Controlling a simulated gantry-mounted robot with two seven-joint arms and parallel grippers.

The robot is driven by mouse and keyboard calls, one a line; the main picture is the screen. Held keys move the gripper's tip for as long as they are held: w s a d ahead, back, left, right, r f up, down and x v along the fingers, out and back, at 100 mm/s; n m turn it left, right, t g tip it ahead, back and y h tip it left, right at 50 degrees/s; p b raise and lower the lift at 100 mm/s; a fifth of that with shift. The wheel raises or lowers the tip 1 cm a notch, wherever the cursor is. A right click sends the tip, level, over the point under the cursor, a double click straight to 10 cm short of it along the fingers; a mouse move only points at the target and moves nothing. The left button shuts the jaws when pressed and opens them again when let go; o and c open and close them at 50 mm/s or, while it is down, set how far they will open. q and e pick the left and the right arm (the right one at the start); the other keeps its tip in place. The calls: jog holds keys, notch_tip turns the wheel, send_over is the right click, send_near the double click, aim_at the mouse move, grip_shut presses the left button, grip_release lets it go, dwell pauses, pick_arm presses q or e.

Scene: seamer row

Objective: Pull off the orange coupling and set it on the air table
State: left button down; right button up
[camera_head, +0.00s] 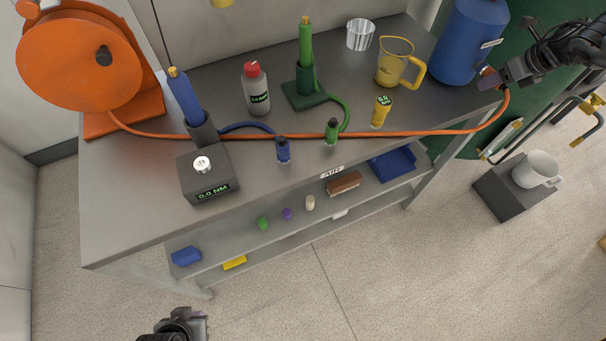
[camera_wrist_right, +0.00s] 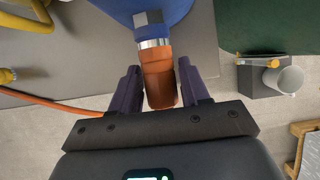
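The orange coupling (camera_wrist_right: 158,82) sits on the metal-collared outlet of the blue tank (camera_wrist_right: 166,22); the tank also shows in the head view (camera_head: 470,40). My right gripper (camera_wrist_right: 160,80) has one dark finger on each side of the coupling, with narrow gaps visible, so it looks open around it. In the head view my right gripper (camera_head: 494,80) is beside the tank at the bench's right end. The grey table (camera_head: 130,215) has an "AIR" label on its front edge. My left gripper (camera_head: 190,322) is at the bottom, away from the table; its fingers are unclear.
An orange hose (camera_head: 400,134) crosses the tabletop from the orange reel (camera_head: 85,60) toward my right gripper. Blue (camera_head: 283,150), green (camera_head: 332,132) and yellow (camera_head: 381,111) tools stand near it. A yellow jug (camera_head: 393,62) is near the tank. The tabletop's front left is clear.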

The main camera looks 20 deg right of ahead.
grip_shut()
jog(key=shift+s+r, duration=0.1)
dwell(0.3)
jog(key=shift+s+d, duration=0.1)
jog(key=shift+s, duration=0.15)
jog(key=shift+s+p, duration=0.3)
jog(key=shift+p, duration=0.15)
jog(key=shift+s+d+p, duration=0.1)
jog(key=shift+s+p, duration=0.3)
jog(key=shift+s, duration=0.15)
jog(key=shift+s+d+p, duration=0.15)
jog(key=shift+s+p, duration=0.6)
jog(key=shift+s, duration=0.4)
